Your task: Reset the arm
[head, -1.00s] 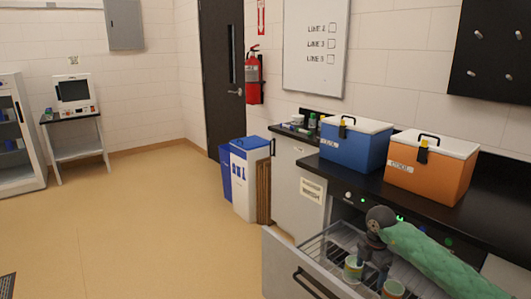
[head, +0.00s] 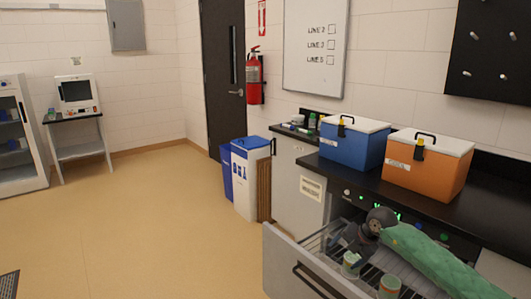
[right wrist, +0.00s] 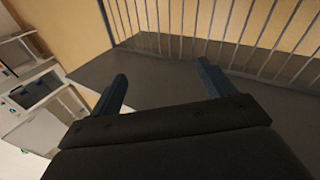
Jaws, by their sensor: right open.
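My right arm, in a green sleeve (head: 435,262), reaches in from the lower right of the head view over the open drawer (head: 315,262). Its dark right gripper (head: 346,240) is above the drawer's wire rack, small and partly hidden by the wrist. In the right wrist view the two fingers (right wrist: 160,86) are spread apart with nothing between them, above a dark flat surface beside wire bars (right wrist: 245,45). My left gripper is not in view.
Two jars, one (head: 351,264) near the gripper and another (head: 389,287), stand in the drawer. A blue cooler (head: 350,150) and an orange cooler (head: 425,175) stand on the black counter (head: 480,205) behind.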

